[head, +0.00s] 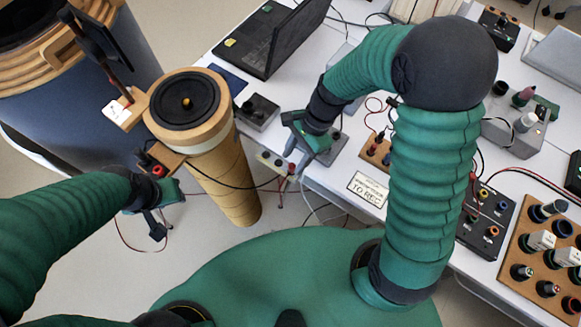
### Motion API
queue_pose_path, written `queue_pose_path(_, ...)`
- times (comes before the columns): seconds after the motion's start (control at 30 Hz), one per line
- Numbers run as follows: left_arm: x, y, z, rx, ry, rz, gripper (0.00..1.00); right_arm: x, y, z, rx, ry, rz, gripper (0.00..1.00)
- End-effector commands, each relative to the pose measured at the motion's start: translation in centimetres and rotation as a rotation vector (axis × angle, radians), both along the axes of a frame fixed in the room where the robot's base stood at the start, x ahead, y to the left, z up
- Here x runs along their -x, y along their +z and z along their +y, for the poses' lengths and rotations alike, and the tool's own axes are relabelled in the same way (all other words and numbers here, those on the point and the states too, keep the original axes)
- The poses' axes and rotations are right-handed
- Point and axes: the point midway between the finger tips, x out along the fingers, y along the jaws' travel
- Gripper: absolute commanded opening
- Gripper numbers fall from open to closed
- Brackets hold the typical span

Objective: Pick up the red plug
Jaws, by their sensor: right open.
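A small red plug (291,168) stands at the right end of a pale strip box (272,160) at the table's left edge. My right gripper (297,160) is open, with its fingers pointing down close by the red plug. I cannot tell whether the plug lies between the fingers. My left gripper (166,215) is at the left, below the wooden block of the tan speaker tube (222,170). Its fingers show only in part, so its opening is unclear. Another red connector (158,171) sits on that block beside a black one.
A white table (330,175) holds a laptop (275,40), a sign (368,189), black boxes and a wooden panel (545,250) with several knobs. A black cable runs from the tube toward the strip box. A large dark-blue drum (75,110) stands at the upper left.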

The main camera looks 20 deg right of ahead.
Motion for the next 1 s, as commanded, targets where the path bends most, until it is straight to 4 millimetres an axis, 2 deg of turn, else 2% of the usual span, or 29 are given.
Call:
queue_pose_path(0.1,0.0,-0.9,0.0,0.0,0.0,0.0,0.36,-0.3,-2.6,0.4,-0.002,-0.001,0.004,0.43)
queue_pose_path(0.2,0.0,-1.3,0.0,0.0,0.0,0.0,0.36,-0.2,-4.1,0.9,-0.002,0.0,0.004,0.43)
queue_pose_path(0.3,0.0,-1.3,0.0,0.0,0.0,0.0,0.36,-0.2,-4.6,1.1,-0.001,-0.001,0.002,0.43)
queue_pose_path(0.5,0.0,-1.3,0.0,0.0,0.0,0.0,0.36,-0.2,-4.5,1.2,0.0,-0.001,-0.001,0.42)
queue_pose_path(0.8,0.0,-1.3,0.0,0.0,0.0,0.0,0.36,-0.2,-4.5,1.2,0.0,-0.001,0.0,0.03)
queue_pose_path(0.83,0.0,-1.3,0.0,0.0,0.0,0.0,0.36,-0.2,-4.5,1.2,0.0,-0.001,0.0,0.0)
queue_pose_path(1.0,0.0,-1.3,0.0,0.0,0.0,0.0,0.36,-0.2,-4.5,1.2,0.0,-0.001,0.0,0.0)
